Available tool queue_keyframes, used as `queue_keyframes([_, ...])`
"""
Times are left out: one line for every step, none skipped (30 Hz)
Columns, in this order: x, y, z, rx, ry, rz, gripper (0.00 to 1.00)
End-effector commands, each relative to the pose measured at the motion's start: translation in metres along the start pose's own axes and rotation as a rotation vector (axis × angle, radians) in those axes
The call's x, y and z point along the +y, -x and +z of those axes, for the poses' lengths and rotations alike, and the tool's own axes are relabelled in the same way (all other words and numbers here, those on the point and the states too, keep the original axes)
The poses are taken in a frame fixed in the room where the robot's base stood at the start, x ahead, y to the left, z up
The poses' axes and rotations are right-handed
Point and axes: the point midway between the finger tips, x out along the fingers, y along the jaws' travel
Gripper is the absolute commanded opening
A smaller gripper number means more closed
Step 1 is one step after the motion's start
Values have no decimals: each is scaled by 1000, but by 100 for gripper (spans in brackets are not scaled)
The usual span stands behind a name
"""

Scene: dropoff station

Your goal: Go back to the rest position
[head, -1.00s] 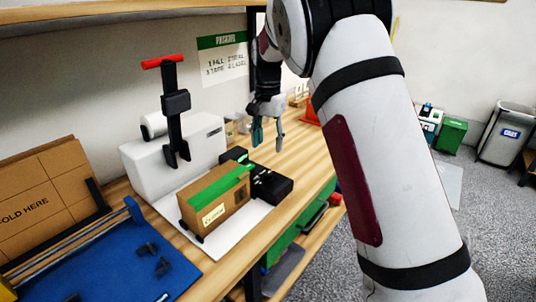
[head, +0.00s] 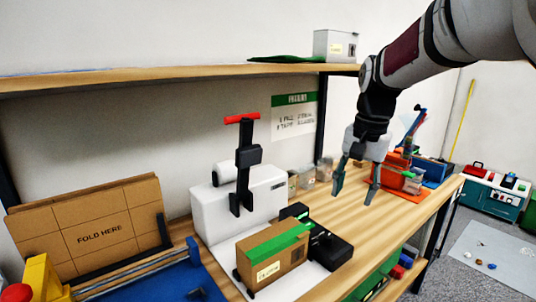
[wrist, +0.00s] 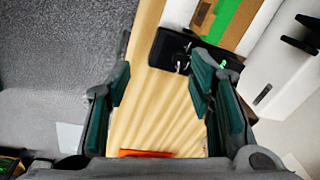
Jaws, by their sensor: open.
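My gripper (head: 355,186) is open and empty in the head view, pointing down above the wooden bench, to the right of the packing machine. My arm reaches in from the upper right of the head view. A brown carton with green tape (head: 272,256) stands on the white base of the machine, apart from my gripper. The carton also shows at the top of the wrist view (wrist: 226,18).
A white machine with a red-handled press (head: 262,200) and a black device (head: 325,243) stand on the bench (head: 400,212). An orange tray (head: 397,178) and jars (head: 310,178) stand farther back. A shelf (head: 180,78) runs above. A folding board (head: 95,235) and blue mat (head: 190,283) are at left.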

Motion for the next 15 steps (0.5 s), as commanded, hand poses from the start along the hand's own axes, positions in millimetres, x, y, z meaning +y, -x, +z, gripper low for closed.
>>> queue_keyframes([11, 14, 16, 12, 31, -17, 48])
queue_keyframes([16, 20, 25, 18, 53, -23, 48])
queue_keyframes([24, 27, 37, 26, 81, -31, 48])
queue_keyframes([30, 32, 46, 34, 102, -37, 48])
queue_keyframes([36, 36, 55, 42, 125, -42, 48])
queue_keyframes([44, 42, 67, 53, 153, -48, 48])
queue_keyframes([50, 45, 76, 60, 174, -53, 48])
queue_keyframes([56, 48, 86, 69, 197, -56, 48])
queue_keyframes([63, 52, 98, 82, 227, -61, 48])
queue_keyframes([69, 54, 108, 92, 250, -63, 48])
queue_keyframes([76, 56, 117, 101, 272, -64, 48])
queue_keyframes([84, 57, 129, 113, 301, -65, 48])
queue_keyframes([90, 58, 139, 124, 325, -66, 48])
queue_keyframes([95, 58, 148, 135, 347, -67, 48])
queue_keyframes([104, 58, 160, 150, 377, -66, 48])
